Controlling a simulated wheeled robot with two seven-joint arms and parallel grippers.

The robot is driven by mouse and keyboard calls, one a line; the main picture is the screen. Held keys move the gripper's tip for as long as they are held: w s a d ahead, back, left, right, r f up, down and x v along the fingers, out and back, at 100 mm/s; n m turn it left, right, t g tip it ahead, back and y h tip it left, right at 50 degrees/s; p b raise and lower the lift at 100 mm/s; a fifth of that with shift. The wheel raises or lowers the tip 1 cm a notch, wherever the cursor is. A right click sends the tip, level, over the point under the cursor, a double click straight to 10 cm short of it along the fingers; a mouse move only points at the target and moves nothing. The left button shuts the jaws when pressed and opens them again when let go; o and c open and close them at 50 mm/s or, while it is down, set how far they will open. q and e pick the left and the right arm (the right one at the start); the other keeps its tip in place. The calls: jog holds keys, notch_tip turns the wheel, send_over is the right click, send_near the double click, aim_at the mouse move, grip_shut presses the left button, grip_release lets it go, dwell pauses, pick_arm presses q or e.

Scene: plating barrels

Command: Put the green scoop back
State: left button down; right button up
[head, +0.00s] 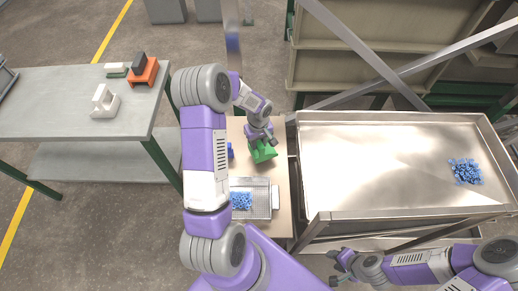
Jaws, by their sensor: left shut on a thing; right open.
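The green scoop (262,153) is in the head view, over the narrow wooden-topped stand in the middle. My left gripper (262,138) is shut on the green scoop from above. I cannot tell whether the scoop touches the surface below it. My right gripper (337,267) is open and empty at the bottom, in front of the large metal tray. My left arm hides part of the stand and whatever lies beneath it.
A grey table (60,117) at left bears an orange holder (143,74) and a white holder (104,101).

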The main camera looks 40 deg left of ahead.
pick_arm(q)
jog(key=shift+f+b, duration=0.5)
jog(key=shift+f, duration=1.35)
jog(key=shift+f, duration=0.2)
jog(key=c, duration=0.8)
grip_release()
jog(key=shift+r, duration=0.1)
jog(key=shift+r, duration=0.1)
notch_tip(320, 180, up, 12)
jog(key=p, duration=0.3)
jog(key=shift+d, duration=0.1)
